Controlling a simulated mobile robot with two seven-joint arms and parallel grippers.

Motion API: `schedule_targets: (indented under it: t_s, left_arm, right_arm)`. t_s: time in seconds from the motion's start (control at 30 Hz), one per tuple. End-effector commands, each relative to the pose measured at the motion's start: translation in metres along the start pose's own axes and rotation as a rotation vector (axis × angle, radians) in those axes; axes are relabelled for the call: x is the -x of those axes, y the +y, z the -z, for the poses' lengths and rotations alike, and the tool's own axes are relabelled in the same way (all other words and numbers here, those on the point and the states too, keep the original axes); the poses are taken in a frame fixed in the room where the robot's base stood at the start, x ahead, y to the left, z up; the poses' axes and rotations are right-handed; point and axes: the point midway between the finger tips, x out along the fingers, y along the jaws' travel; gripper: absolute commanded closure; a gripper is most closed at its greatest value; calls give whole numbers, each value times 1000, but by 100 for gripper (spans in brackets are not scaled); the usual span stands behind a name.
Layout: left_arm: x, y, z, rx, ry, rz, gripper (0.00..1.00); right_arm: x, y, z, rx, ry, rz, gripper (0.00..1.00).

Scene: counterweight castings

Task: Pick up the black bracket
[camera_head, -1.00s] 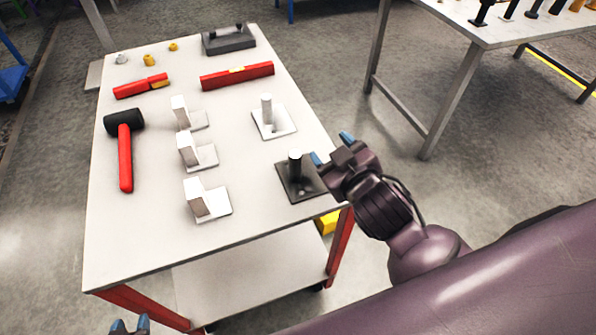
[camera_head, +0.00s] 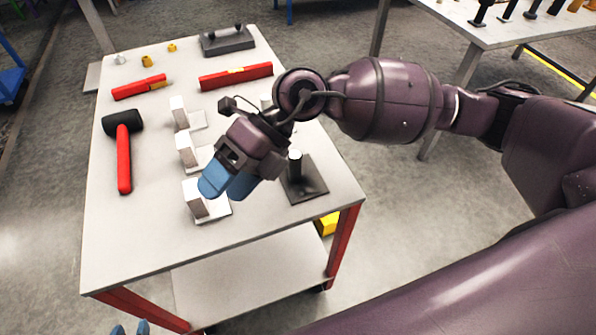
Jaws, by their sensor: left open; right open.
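The black bracket (camera_head: 312,190), a square dark base plate with a short upright post, stands near the right front of the table. My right gripper (camera_head: 228,184) is open, with blue fingertips pointing down and left. In the head view it lies left of the black bracket, in front of the white L-shaped brackets, partly covering the middle and front ones. Nothing shows between its fingers. My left gripper (camera_head: 130,328) shows only its blue fingertips at the bottom edge, open and below the table's front edge.
The table (camera_head: 150,235) also holds white L-shaped brackets (camera_head: 196,205), a red-handled mallet (camera_head: 124,160), red tools (camera_head: 236,76), yellow and grey small parts, and a dark block (camera_head: 228,42). A white post piece is mostly hidden by my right arm. The front left is clear.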

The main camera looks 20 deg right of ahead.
Motion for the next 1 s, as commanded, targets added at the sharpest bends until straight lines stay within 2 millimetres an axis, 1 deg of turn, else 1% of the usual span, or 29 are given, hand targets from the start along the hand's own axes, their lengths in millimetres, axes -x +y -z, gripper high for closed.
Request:
schedule_targets:
  t_s: [0.03, 0.1, 0.17, 0.2, 0.33, 0.4, 0.47, 0.53, 0.63, 0.87, 1.0]
  left_arm:
    - [0, 0, 0, 0, 1, 0, 57]
    - [0, 0, 0, 0, 1, 0, 57]
    - [0, 0, 0, 0, 0, 0, 57]
    - [0, 0, -1, 0, -1, 0, 57]
    - [1, 0, -4, 1, -6, 1, 57]
    - [2, 0, -6, 2, -10, 1, 57]
    - [3, 0, -8, 2, -14, 2, 57]
    - [4, 0, -10, 3, -19, 2, 57]
    - [5, 0, -13, 3, -24, 3, 57]
    - [2, 0, -15, 2, -26, 1, 57]
    - [-1, 1, -11, 1, -17, 0, 57]
  right_arm:
    - [11, -17, -3, 22, 35, 138, 40]
    - [30, -41, -6, 36, 80, 326, 40]
    - [49, -59, -9, 37, 106, 478, 40]
    - [63, -69, -12, 34, 118, 571, 40]
    - [104, -90, -19, 13, 135, 808, 40]
    - [119, -96, -21, 0, 136, 892, 40]
    - [129, -99, -23, -8, 137, 939, 40]
    - [134, -102, -23, -14, 137, 970, 40]
    - [133, -108, -22, -18, 139, 982, 40]
    - [114, -134, -19, -17, 140, 977, 40]
    - [106, -146, -17, -16, 140, 977, 40]
